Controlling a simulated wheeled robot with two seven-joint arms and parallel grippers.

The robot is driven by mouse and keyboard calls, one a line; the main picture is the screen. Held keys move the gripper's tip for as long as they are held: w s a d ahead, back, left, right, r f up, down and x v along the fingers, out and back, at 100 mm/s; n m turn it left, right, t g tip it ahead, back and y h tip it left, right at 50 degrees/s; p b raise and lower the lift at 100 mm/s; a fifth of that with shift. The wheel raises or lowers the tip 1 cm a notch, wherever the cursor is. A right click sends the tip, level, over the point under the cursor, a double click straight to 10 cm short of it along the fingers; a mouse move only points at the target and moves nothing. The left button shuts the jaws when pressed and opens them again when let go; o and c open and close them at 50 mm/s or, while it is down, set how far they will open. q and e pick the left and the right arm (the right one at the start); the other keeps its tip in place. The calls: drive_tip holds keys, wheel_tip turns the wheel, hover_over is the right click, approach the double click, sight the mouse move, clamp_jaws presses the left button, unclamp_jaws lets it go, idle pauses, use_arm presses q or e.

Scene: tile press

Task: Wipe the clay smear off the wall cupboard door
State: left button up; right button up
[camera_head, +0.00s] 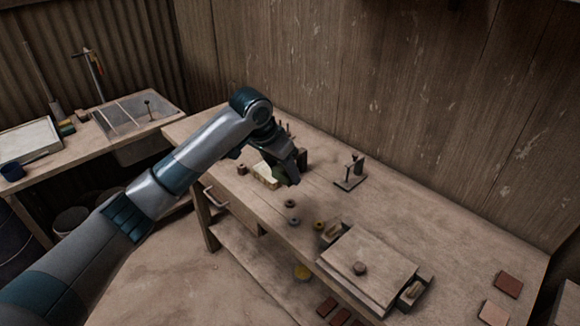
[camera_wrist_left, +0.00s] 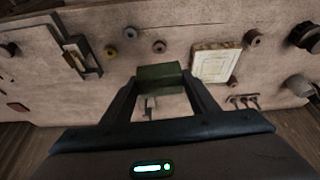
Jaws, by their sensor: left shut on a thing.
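My left gripper (camera_head: 288,178) is above the back part of the workbench (camera_head: 440,225). It is shut on a dark green block, perhaps a sponge (camera_wrist_left: 158,72), seen between its fingertips in the left wrist view. In the head view the block is mostly hidden by the gripper. The wall cupboard door and the clay smear cannot be made out in either view. My right gripper is not in view.
A pale framed slab (camera_wrist_left: 215,62) lies beside the gripper. A small metal stand (camera_head: 351,174) stands near the wooden wall (camera_head: 400,90). A large board with a knob (camera_head: 368,262) and reddish tiles (camera_head: 508,284) occupy the right. A sink (camera_head: 135,115) is at left.

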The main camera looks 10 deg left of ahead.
use_arm(q)
drive_tip(key=s+a+r+n+y+b, duration=0.1)
drive_tip(key=s+a+n, duration=0.2)
drive_tip(key=s, duration=0.6)
drive_tip(key=s+a+n+y+b, duration=0.1)
drive_tip(key=s+a+n, duration=0.2)
drive_tip(key=s, duration=0.6)
drive_tip(key=shift+s+a+r+n+t+y, duration=0.3)
drive_tip(key=shift+a+r+n+t, duration=0.1)
drive_tip(key=shift+a, duration=0.65)
drive_tip(key=shift+w+d, duration=0.1)
